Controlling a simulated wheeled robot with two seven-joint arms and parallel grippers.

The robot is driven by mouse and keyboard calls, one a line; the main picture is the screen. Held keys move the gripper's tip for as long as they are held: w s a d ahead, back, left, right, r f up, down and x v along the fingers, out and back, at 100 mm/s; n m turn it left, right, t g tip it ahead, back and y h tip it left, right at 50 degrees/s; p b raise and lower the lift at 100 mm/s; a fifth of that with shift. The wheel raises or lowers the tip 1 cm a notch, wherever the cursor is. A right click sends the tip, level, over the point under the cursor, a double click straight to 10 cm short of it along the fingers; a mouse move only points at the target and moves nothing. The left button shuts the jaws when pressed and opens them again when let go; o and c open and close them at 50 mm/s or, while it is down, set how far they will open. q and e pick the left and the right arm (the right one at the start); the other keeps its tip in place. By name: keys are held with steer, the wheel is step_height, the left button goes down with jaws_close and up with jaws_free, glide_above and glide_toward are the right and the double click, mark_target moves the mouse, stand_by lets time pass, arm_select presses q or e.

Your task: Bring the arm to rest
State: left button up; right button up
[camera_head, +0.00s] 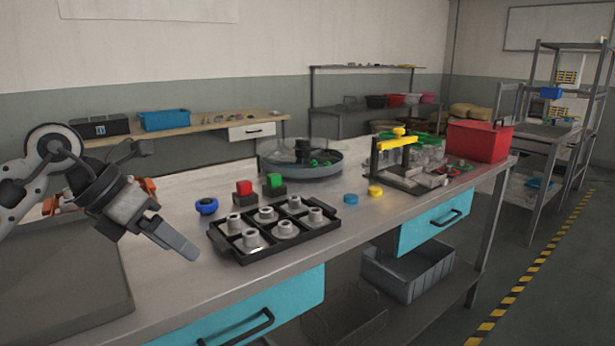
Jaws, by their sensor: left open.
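My left gripper (178,240) comes in from the left and hangs above the workbench (180,276), left of the black tray. Its fingers point down and to the right, and nothing shows between them. The gap between the fingers is hard to see from this side. My right gripper is not in view. The black tray (243,261) stands on the bench and holds several grey flanged parts (285,229) in its compartments. The round tank (300,170) with a clear cover stands behind the tray.
A red button box (244,188), a green button box (275,182) and a blue ring (206,206) sit behind the tray. A yellow-topped press (397,146), blue and yellow discs (351,198) and a red bin (479,141) stand to the right. The front bench strip is clear.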

arm_select(q)
steer(key=s+d+f+n+h, duration=0.1)
steer(key=s+d+n+h, duration=0.15)
steer(key=d+h, duration=0.45)
steer(key=s+d+f+n+h, duration=0.2)
steer(key=s+d+h, duration=0.25)
steer(key=d, duration=0.45)
steer(key=a+f+n+t+y, duration=0.3)
steer(key=f+n+t+y, duration=0.35)
steer(key=n, duration=0.75)
steer(key=a+f+n+t+y, duration=0.35)
steer(key=n+t, duration=0.55)
steer(key=n, duration=0.4)
steer(key=s+a+f+n+g+y, duration=0.1)
steer(key=s+f+n+g, duration=0.3)
steer(key=f, duration=0.5)
steer(key=s+a+f+n+g+y+p, duration=0.1)
steer(key=s+f+n+g+y, duration=0.2)
steer(key=s+f+n, duration=0.3)
steer(key=s+f+y, duration=0.1)
steer(key=s+f, duration=0.2)
steer(key=shift+s+a+g, duration=0.25)
steer(key=shift+a+g, duration=0.1)
